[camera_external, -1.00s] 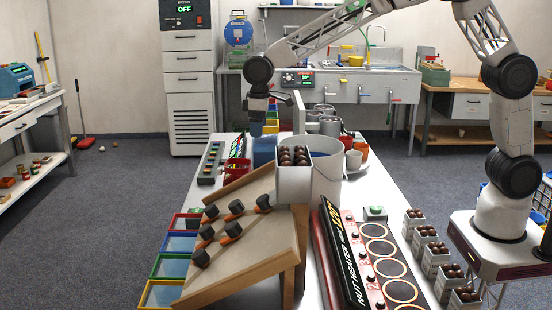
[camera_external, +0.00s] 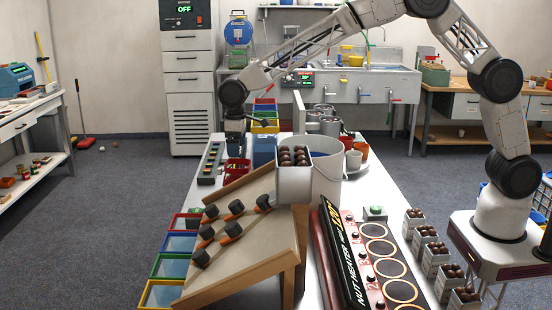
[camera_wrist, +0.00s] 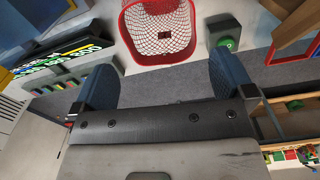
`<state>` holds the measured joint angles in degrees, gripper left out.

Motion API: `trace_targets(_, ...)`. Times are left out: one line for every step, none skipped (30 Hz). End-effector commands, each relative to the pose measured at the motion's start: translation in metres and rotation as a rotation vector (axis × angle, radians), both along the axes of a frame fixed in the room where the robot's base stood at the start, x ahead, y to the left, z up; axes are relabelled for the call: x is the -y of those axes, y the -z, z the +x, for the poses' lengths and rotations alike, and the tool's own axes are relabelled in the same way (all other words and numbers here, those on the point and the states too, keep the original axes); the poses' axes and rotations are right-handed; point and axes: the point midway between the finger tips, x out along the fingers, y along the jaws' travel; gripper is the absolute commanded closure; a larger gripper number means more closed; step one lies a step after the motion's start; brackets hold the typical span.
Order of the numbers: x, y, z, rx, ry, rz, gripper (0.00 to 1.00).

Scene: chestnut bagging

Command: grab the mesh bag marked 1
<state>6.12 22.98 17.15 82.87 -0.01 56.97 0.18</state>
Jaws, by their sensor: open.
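In the wrist view, a mesh bag (camera_wrist: 158,38) with a red rim and white netting is at the top centre, with a small dark tag whose marking I cannot read. My gripper (camera_wrist: 161,82) is open and empty, its two blue fingers set wide apart. The bag lies ahead of the fingers and is not between them. In the external view, my gripper (camera_external: 235,142) hangs over the far left part of the table, above a small red item (camera_external: 238,167) too small to identify.
A dark box with a green button (camera_wrist: 224,42) stands right of the bag. In the external view, a blue block (camera_external: 264,151), a white bucket (camera_external: 328,180) and a tilted wooden board (camera_external: 255,235) stand nearby. A strip with coloured markings (camera_external: 211,163) lies to the left.

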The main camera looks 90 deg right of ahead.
Motion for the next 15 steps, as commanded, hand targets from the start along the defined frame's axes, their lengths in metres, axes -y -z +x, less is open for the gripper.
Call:
trace_targets(0.0,0.005,0.0,-0.002,0.0,0.0,0.0)
trace_targets(0.0,0.007,0.0,-0.003,0.0,0.0,0.0)
trace_targets(0.0,0.011,0.0,-0.003,0.0,0.0,0.0)
trace_targets(0.0,0.013,0.0,-0.003,0.0,0.0,0.0)
trace_targets(0.0,0.016,0.0,-0.002,0.0,0.0,0.0)
trace_targets(0.0,0.018,0.0,-0.002,0.0,0.0,0.0)
trace_targets(0.0,0.02,0.0,-0.001,0.0,0.0,0.0)
trace_targets(0.0,0.021,0.0,-0.001,0.0,0.0,0.0)
trace_targets(0.0,0.022,0.0,-0.001,0.0,0.0,0.0)
trace_targets(0.0,0.022,0.0,0.0,0.0,0.0,0.0)
trace_targets(0.0,0.022,0.0,0.0,0.0,0.0,0.0)
trace_targets(0.0,0.022,0.0,0.0,0.0,0.0,0.0)
trace_targets(0.0,0.022,0.0,0.0,0.0,0.0,0.0)
trace_targets(0.0,0.022,0.0,0.0,0.0,0.0,0.0)
trace_targets(0.0,0.022,0.0,0.0,0.0,0.0,0.0)
